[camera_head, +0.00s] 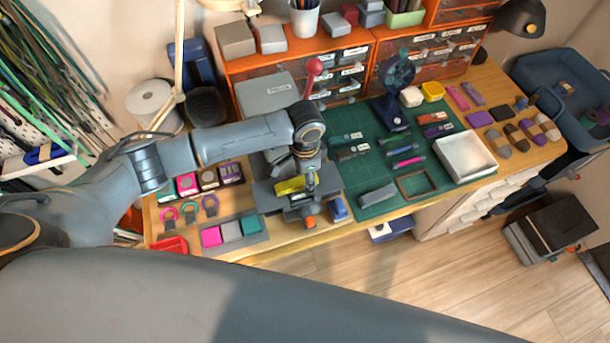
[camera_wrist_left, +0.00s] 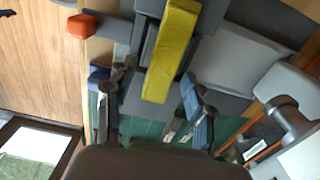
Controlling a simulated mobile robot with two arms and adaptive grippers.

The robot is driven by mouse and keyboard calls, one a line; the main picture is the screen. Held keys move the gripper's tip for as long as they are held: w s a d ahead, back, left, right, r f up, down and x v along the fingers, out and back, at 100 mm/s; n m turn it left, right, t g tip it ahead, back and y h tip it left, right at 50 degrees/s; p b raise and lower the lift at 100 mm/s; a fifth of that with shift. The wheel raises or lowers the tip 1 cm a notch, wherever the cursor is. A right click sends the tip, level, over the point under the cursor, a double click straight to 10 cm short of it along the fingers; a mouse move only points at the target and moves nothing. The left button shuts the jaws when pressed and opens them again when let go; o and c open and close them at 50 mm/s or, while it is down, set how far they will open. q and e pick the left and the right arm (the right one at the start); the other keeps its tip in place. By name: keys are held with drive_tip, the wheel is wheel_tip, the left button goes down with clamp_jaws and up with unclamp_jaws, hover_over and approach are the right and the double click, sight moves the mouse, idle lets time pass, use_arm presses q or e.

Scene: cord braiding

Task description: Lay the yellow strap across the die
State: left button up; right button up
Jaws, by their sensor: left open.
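The yellow strap (camera_wrist_left: 170,45) lies across the grey die (camera_wrist_left: 150,45), a block on a grey press in the left wrist view. It also shows in the head view as a yellow piece (camera_head: 290,186) beside my left gripper (camera_head: 310,182). In the left wrist view my left gripper (camera_wrist_left: 157,75) is open, with one finger on each side of the strap's near end. The fingers look apart from the strap. Part of the die is hidden under the strap. My right gripper is in neither view.
The press has an orange knob (camera_head: 309,222) at the table's front edge and a lever with a red ball (camera_head: 314,66). A green cutting mat (camera_head: 370,190) with tools and a white tray (camera_head: 465,157) lies to the right. Pink, grey and teal blocks (camera_head: 232,231) sit left.

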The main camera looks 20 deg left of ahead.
use_arm(q)
wheel_tip(320, 180, up, 12)
idle(0.4)
